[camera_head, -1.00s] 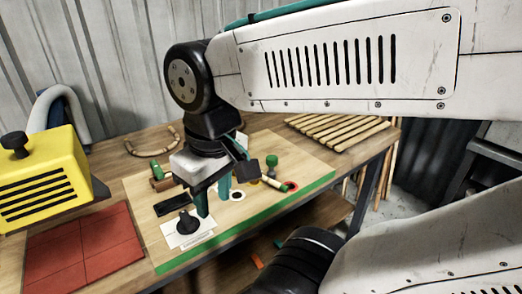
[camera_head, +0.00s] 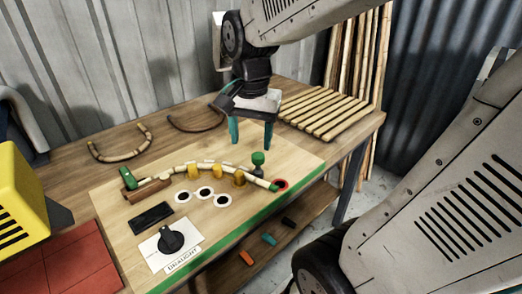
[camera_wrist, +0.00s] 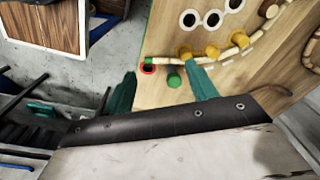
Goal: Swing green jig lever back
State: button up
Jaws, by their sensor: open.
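A light rattan pole (camera_head: 207,166) lies curved on the wooden jig board (camera_head: 120,225), along yellow pegs (camera_head: 218,171). At its left end a green handle (camera_head: 128,178) stands upright by a brown block (camera_head: 150,190). Near its right end stands a green-topped knob (camera_head: 258,158), by a red ring (camera_head: 281,185). Which green part is the lever I cannot tell. My gripper (camera_head: 251,141) is open and empty, above the board's back right, near the knob. In the wrist view the green knob (camera_wrist: 174,79) shows between the teal fingers (camera_wrist: 161,92), apart from them.
A slatted rack (camera_head: 325,110) lies at the back right, and bent rattan pieces (camera_head: 122,146) lie at the back left. A yellow machine (camera_head: 18,175) stands at left.

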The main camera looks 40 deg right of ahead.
aim_at(258, 155)
jog(key=w+d+f+m, duration=0.1)
jog(key=w+d+m, duration=0.1)
jog(key=d+m, duration=0.1)
jog(key=w+d+f+m, duration=0.2)
jog(key=w+m, duration=0.1)
jog(key=w+d+f+m, duration=0.2)
jog(key=d+m, duration=0.1)
jog(key=shift+w+d+f+g, duration=0.1)
jog(key=shift+w+d+g, duration=0.2)
jog(key=shift+w, duration=0.05)
jog(key=shift+m, duration=0.3)
notch_tip(258, 155, down, 8)
jog(key=shift+r, duration=0.1)
